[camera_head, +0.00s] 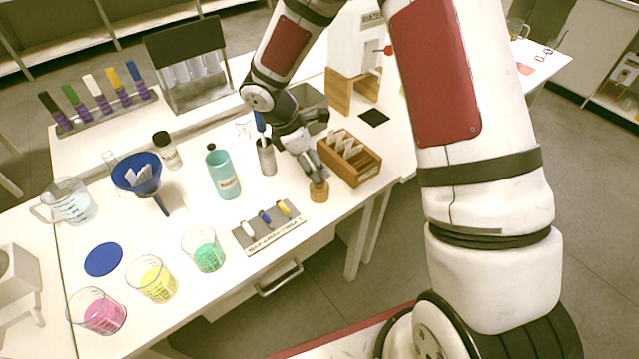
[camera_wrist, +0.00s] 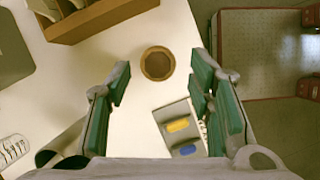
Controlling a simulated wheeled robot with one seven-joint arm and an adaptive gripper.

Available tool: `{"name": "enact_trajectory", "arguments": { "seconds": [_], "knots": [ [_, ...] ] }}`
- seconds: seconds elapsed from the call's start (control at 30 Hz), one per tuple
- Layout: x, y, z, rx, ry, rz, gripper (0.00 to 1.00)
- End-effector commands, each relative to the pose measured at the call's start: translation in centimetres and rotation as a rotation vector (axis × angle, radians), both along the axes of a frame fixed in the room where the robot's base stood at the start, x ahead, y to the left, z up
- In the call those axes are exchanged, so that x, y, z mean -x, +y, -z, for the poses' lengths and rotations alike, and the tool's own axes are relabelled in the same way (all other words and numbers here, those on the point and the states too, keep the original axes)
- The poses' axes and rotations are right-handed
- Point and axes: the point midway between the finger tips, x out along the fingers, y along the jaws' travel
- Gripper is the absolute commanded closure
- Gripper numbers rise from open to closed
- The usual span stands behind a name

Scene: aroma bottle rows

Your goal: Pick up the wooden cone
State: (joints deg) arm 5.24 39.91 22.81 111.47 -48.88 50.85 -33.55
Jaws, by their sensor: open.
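The wooden cone (camera_head: 319,192) is a small brown wooden piece standing on the white table near its front edge, in front of the wooden box. In the wrist view it shows from above as a round brown shape (camera_wrist: 157,64) with a darker centre. My gripper (camera_head: 314,168) is just above it in the head view, pointing down. In the wrist view my gripper (camera_wrist: 161,78) is open and empty, with one green-padded finger on each side of the cone's place in the picture. I cannot tell the exact height gap.
A wooden box with cards (camera_head: 349,160) stands close behind the cone. A grey tray with coloured pieces (camera_head: 268,229) lies to its left, also in the wrist view (camera_wrist: 181,127). A teal bottle (camera_head: 223,175) and beakers stand farther left.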

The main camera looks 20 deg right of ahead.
Motion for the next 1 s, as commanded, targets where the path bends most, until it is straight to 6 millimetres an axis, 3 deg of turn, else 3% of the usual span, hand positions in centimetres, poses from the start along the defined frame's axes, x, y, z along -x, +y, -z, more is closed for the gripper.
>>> {"name": "enact_trajectory", "arguments": {
  "seconds": [0.43, 0.77, 1.0],
  "knots": [
    [-0.1, -1.1, 4.7, -0.001, 0.001, 0.003, 0.52],
    [-0.1, -1.4, 5.3, -0.002, -0.002, 0.001, 0.52],
    [-0.1, -1.4, 5.3, -0.002, -0.002, 0.001, 1.0]
  ]
}}
